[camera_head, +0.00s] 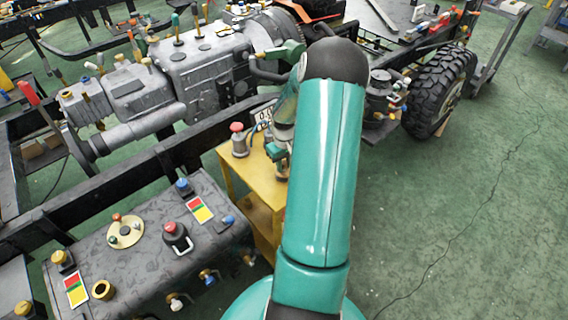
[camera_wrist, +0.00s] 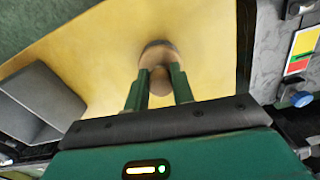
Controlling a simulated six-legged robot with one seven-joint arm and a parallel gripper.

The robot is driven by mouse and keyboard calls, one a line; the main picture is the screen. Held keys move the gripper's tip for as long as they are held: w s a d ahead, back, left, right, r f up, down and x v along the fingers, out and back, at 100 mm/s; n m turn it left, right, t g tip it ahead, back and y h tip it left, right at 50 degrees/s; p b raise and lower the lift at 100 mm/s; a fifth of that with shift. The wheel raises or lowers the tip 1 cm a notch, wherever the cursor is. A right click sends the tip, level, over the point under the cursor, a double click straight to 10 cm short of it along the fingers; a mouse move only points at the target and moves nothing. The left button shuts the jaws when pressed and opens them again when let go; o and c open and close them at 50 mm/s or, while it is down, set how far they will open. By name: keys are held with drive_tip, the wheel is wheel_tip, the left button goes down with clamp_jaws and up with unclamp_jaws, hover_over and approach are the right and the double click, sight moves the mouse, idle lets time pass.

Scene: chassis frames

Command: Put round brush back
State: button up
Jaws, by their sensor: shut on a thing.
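The round brush (camera_wrist: 158,54) shows in the wrist view as a tan, rounded thing between and just beyond my fingertips. My gripper (camera_wrist: 160,80) is shut on it, with one green finger on each side. Beneath it is the yellow top of a small stand (camera_head: 257,184). In the head view my gripper (camera_head: 277,152) is low over the right part of this yellow top, mostly hidden behind my teal arm. The brush cannot be made out clearly there. I cannot tell whether it touches the top.
A grey pot with a red cap (camera_head: 239,141) and a small marked plate (camera_head: 264,117) are at the stand's back. A grey tank with knobs (camera_head: 150,250) is at left front. Behind is a chassis with a gearbox (camera_head: 205,65) and wheel (camera_head: 440,90). Green floor at right is clear.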

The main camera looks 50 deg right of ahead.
sight(284, 163)
drive_tip(key=shift+f, duration=0.1)
drive_tip(key=o, duration=1)
drive_tip(key=shift+c, duration=0.2)
wheel_tip(284, 163, up, 12)
